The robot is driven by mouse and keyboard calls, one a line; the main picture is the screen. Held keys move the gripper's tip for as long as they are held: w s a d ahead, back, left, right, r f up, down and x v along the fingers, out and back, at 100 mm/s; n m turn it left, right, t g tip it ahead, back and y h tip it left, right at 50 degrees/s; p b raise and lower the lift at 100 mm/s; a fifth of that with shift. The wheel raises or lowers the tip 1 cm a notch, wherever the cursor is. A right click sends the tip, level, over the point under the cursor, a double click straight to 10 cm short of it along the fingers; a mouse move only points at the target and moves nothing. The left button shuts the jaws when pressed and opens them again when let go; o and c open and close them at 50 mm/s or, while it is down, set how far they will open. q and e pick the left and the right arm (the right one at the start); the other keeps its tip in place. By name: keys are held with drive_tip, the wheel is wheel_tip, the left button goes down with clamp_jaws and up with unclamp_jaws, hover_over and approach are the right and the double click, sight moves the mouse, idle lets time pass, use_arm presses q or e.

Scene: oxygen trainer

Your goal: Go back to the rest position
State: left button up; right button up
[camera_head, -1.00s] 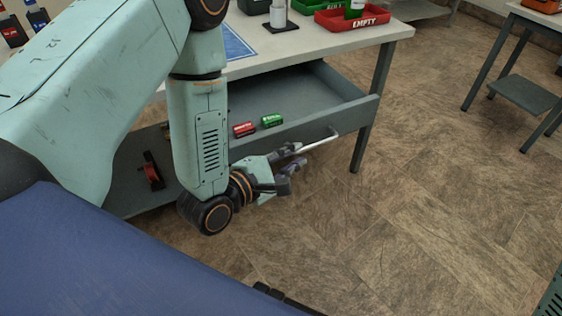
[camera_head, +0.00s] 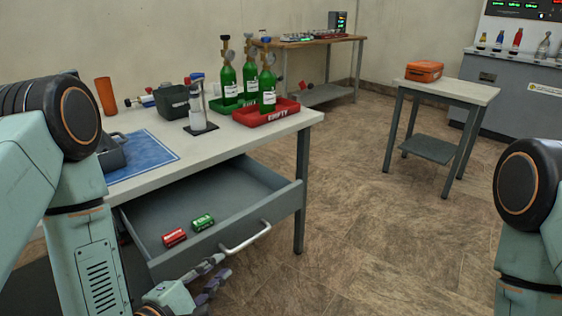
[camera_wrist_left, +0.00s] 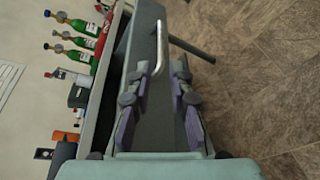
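My left gripper (camera_head: 218,274) is low in front of the open drawer (camera_head: 285,203), close to the near end of its metal handle (camera_head: 246,238). In the left wrist view its two fingers (camera_wrist_left: 160,85) are spread apart with nothing gripped between them. The handle (camera_wrist_left: 158,45) shows just beyond and between the fingertips; I cannot tell whether they touch. Part of my right arm (camera_head: 528,215) shows at the right edge of the head view; its gripper is out of view.
A red battery-like can (camera_head: 174,238) and a green one (camera_head: 203,222) lie in the drawer. Green bottles stand on the bench (camera_head: 190,155) above, some in a red EMPTY tray (camera_head: 268,117). A side table (camera_head: 455,90) with an orange case (camera_head: 424,71) stands right. Floor between is clear.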

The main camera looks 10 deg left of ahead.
use_arm(q)
drive_tip(key=s+a+f+m+g+y, duration=0.2)
drive_tip(key=s+f+m+g+y, duration=0.1)
drive_tip(key=s+f+m+g, duration=0.75)
drive_tip(key=s+a+f+m+g+y, duration=0.1)
drive_tip(key=s+f+m+g, duration=0.1)
drive_tip(key=s, duration=0.5)
drive_tip(key=s+f+m+g+y+p, duration=0.1)
drive_tip(key=s+f+m+g, duration=0.1)
drive_tip(key=s+f+m, duration=0.3)
drive_tip(key=shift+s+a+m, duration=0.4)
drive_tip(key=shift+s+m, duration=0.75)
drive_tip(key=shift+s, duration=0.1)
